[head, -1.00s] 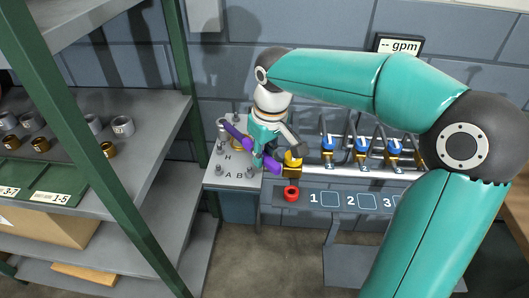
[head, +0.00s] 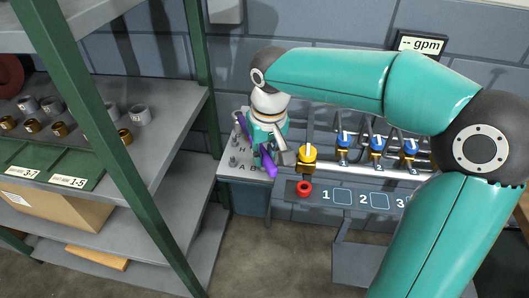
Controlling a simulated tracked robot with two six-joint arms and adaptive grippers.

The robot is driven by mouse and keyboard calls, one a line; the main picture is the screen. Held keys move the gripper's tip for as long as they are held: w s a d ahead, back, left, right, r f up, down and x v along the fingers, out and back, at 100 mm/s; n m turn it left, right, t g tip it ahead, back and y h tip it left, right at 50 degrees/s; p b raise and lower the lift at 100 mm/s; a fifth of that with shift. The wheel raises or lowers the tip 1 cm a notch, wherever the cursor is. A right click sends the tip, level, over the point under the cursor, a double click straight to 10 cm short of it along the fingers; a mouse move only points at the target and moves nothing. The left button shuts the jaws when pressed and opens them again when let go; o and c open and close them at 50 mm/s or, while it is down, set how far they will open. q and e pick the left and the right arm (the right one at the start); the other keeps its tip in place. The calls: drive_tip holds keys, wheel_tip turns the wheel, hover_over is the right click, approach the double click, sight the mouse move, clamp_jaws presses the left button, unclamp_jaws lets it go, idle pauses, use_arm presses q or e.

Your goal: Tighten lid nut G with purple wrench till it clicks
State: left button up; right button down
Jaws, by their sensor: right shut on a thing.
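The purple wrench (head: 268,165) is in my right gripper (head: 265,150), over the grey lid plate (head: 229,175) at the left end of the bench. The gripper is shut on the wrench, whose lower end sticks out below the fingers and upper end to the left. The letters H, A and B show on the plate, with grey studs or nuts (head: 233,161) near its left side. Nut G cannot be made out; my gripper and arm cover part of the plate. Whether the wrench sits on a nut cannot be told. My left gripper is not in view.
Right of the plate are a yellow valve (head: 308,155), a red ring (head: 304,188) and several blue valves (head: 377,146) on a pipe. A gauge display (head: 421,45) reads "-- gpm". A green-posted shelf (head: 180,237) with several grey and brass fittings stands left.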

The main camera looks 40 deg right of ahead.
drive_tip(key=shift+d, duration=0.1)
drive_tip(key=shift+r+p, duration=2.15)
drive_tip(key=shift+r, duration=0.45)
